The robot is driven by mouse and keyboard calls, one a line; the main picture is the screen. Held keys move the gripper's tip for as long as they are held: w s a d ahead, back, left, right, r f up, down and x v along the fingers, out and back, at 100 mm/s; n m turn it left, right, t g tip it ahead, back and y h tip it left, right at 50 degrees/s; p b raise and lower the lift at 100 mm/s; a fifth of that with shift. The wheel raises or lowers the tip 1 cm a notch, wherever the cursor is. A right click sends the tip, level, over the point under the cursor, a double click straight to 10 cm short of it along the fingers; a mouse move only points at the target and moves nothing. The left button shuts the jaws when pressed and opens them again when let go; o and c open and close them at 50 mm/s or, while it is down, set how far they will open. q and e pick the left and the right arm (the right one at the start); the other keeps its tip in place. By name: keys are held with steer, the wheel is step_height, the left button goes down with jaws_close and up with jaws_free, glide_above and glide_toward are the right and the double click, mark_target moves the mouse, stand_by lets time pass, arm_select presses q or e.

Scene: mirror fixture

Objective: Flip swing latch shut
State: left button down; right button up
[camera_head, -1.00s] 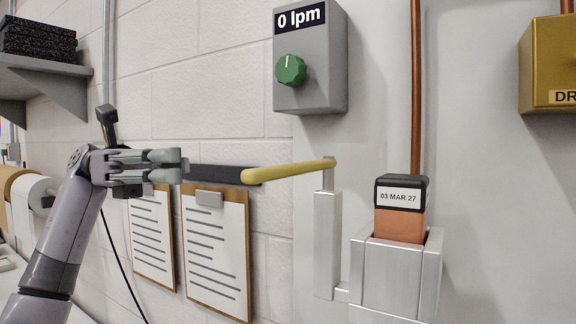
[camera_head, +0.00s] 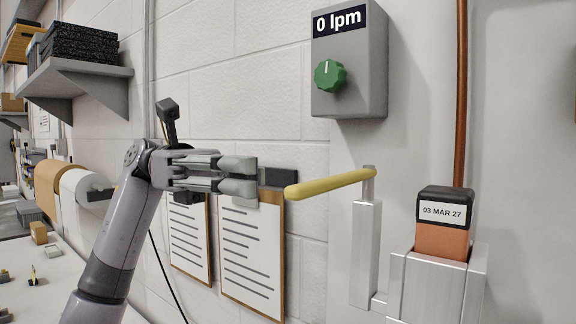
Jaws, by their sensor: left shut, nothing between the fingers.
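The swing latch is a yellow bar (camera_head: 330,183) held at its right end on a metal post (camera_head: 366,245). It sticks out to the left, its rounded free end slightly lower in the picture. A metal block (camera_head: 437,285) stands right of the post, with a copper-coloured piece (camera_head: 442,240) and a dark cap labelled "03 MAR 27" (camera_head: 444,207) in it. The bar is away from this block. My left gripper (camera_head: 255,176) is shut and empty, pointing right, its tips a short gap left of the bar's free end. My right gripper is not in view.
A grey box with a green knob (camera_head: 330,76) hangs above the bar. A black strip (camera_head: 284,178) and two clipboards (camera_head: 252,262) are on the wall behind my left gripper. A shelf (camera_head: 85,80) and a paper roll (camera_head: 80,195) are at left. A copper pipe (camera_head: 461,95) runs down at right.

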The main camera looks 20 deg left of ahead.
mark_target(341, 180)
arm_select(q)
steer(key=p+x, duration=0.2)
steer(key=x, duration=0.4)
steer(key=shift+d+p, duration=0.3)
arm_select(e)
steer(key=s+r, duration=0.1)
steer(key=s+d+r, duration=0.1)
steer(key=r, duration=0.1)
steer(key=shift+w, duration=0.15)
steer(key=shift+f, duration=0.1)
